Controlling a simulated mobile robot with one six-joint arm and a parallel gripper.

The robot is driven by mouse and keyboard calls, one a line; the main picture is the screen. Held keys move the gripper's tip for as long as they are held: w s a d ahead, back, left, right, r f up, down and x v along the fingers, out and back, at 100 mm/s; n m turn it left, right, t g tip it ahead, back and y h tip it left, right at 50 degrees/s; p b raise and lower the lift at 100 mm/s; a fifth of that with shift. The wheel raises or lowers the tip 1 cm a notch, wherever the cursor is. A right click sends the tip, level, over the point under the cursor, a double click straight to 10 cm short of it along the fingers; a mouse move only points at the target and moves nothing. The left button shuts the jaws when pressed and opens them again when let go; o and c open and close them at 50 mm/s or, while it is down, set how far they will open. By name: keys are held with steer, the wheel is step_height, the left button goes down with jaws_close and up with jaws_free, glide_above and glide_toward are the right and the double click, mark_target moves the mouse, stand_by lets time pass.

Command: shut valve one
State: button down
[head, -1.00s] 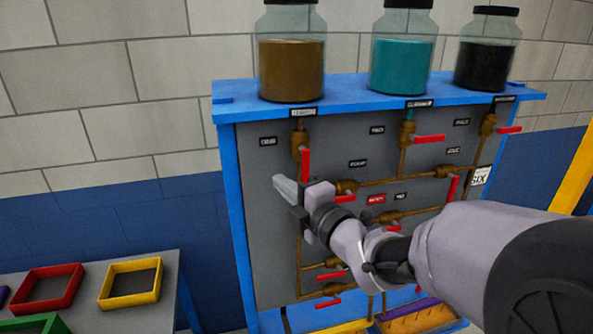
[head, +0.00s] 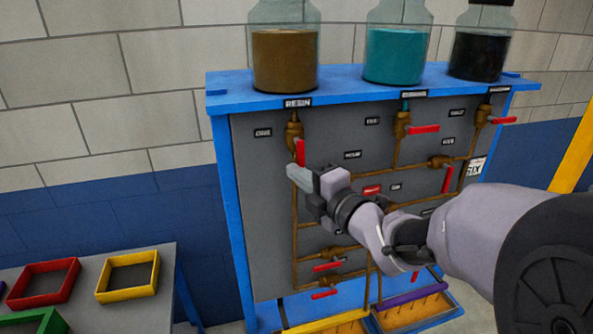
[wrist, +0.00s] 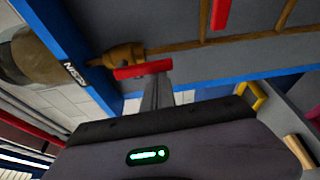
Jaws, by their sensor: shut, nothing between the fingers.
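The valve with the label that seems to read ONE (head: 263,132) is a brass body (head: 293,132) on the pipe under the resin jar. Its red handle (head: 300,150) points down, along the vertical pipe. In the wrist view this red handle (wrist: 143,69) lies just beyond my fingertips, roughly in line with the pipe, next to the brass body (wrist: 125,54). My gripper (head: 292,172) is shut and empty. Its tips are at the handle's lower end; I cannot tell whether they touch. The gripper (wrist: 157,80) also shows in the wrist view.
Other red-handled valves (head: 424,129) sit right and below on the grey panel (head: 262,210). Jars of brown (head: 285,60), teal (head: 397,55) and black (head: 475,55) stand on the blue shelf (head: 345,93). A table with coloured trays (head: 128,277) stands left.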

steer(key=shift+d, duration=0.15)
steer(key=w+d+r+n+g+h+b, duration=0.1)
steer(key=d+n+h, duration=0.4)
steer(key=n, duration=0.7)
step_height(320, 180, up, 3)
steer(key=shift+w+d+f+n+h+b, duration=0.15)
steer(key=shift+w+d+n+h+b, duration=0.15)
steer(key=shift+w+d+h+b, duration=0.25)
steer(key=shift+s+r, duration=0.15)
steer(key=shift+r, duration=0.05)
stand_by(0.5)
steer(key=shift+a, duration=0.1)
